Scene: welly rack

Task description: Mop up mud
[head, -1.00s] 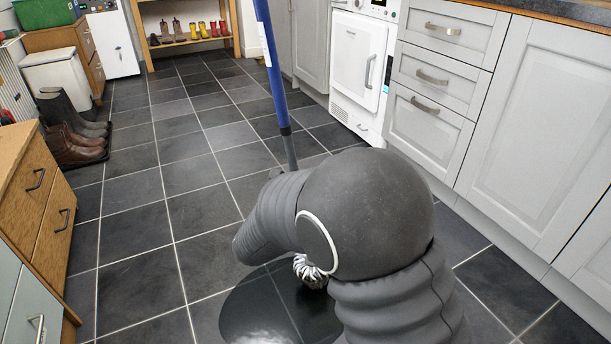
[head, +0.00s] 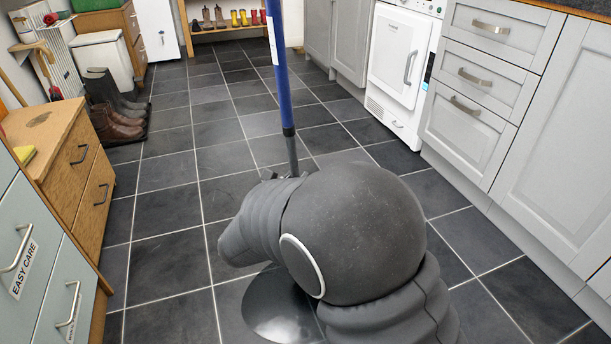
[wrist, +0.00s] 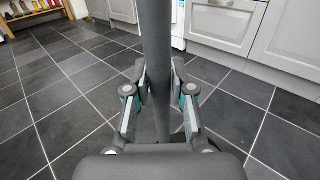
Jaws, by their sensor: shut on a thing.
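A mop with a blue upper pole (head: 276,70) and a grey lower shaft stands nearly upright in front of me. My gripper is shut around the grey shaft (wrist: 155,60) in the wrist view, with one finger on each side (wrist: 160,100). In the head view my arm hides most of the gripper and the mop head.
Wooden drawers (head: 75,165) and pale drawers (head: 30,265) stand close on the left. Boots (head: 115,115) stand beyond them. Grey cabinets (head: 545,130) and a white appliance (head: 398,70) line the right. A boot rack (head: 225,22) is at the back. The tiled floor between is clear.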

